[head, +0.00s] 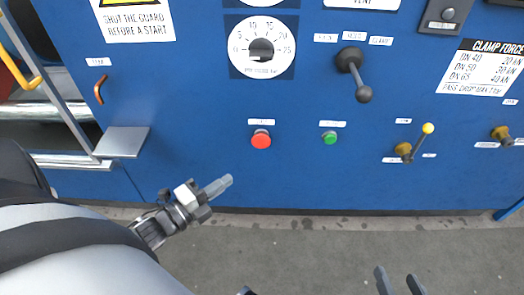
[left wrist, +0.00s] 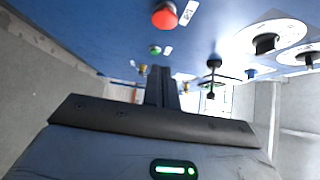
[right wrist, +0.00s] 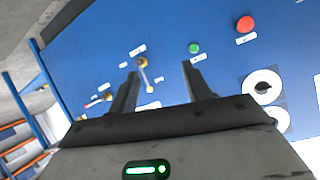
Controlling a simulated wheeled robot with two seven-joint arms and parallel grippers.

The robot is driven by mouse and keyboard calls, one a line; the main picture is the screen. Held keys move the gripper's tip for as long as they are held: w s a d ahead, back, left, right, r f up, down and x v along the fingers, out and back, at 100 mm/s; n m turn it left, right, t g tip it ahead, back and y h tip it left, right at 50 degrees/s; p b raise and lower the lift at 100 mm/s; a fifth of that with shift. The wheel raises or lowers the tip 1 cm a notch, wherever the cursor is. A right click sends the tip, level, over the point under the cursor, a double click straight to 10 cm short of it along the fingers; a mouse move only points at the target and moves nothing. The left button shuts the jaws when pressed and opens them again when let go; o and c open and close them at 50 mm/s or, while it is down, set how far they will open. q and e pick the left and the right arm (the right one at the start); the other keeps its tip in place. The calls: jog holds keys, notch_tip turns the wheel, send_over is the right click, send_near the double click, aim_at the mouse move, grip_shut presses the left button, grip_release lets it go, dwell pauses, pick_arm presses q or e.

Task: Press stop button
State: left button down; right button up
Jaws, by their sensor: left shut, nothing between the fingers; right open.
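The red button (head: 261,139) is on the blue panel, under a small white label, below the round pressure dial. It also shows in the left wrist view (left wrist: 165,15) and in the right wrist view (right wrist: 245,23). The label text is too small to read. My left gripper (head: 226,181) is shut and empty, below and left of the red button and apart from it. My right gripper (head: 400,281) is open and empty at the bottom edge of the head view, well below the panel controls. A green button (head: 330,137) sits to the right of the red one.
A black-knobbed lever (head: 355,72) is up and right of the red button. A yellow-knobbed lever (head: 418,140) and a brass valve (head: 502,134) are further right. A grey metal plate (head: 121,142) sticks out at the left. The grey floor (head: 310,250) below the panel is clear.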

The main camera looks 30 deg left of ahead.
pick_arm(q)
jog(key=shift+s+r, duration=0.1)
jog(key=shift+s, duration=0.05)
pick_arm(e)
jog(key=shift+s+r, duration=0.1)
jog(key=shift+s, duration=0.05)
pick_arm(q)
jog(key=b, duration=0.2)
send_near(265, 143)
jog(key=w+d, duration=0.2)
jog(key=d, duration=0.2)
jog(key=w+a, duration=0.1)
jog(key=w+a+b, duration=0.1)
jog(key=w, duration=0.1)
jog(key=shift+w+a, duration=0.15)
jog(key=shift+w, duration=0.2)
pick_arm(e)
jog(key=shift+s+a+r+t+y, duration=0.1)
jog(key=shift+a+r+t+y, duration=0.2)
jog(key=shift+r+t, duration=0.25)
jog(key=shift+a+r+t+y, duration=0.2)
jog(key=shift+r+t+y, duration=0.15)
jog(key=shift+r, duration=0.25)
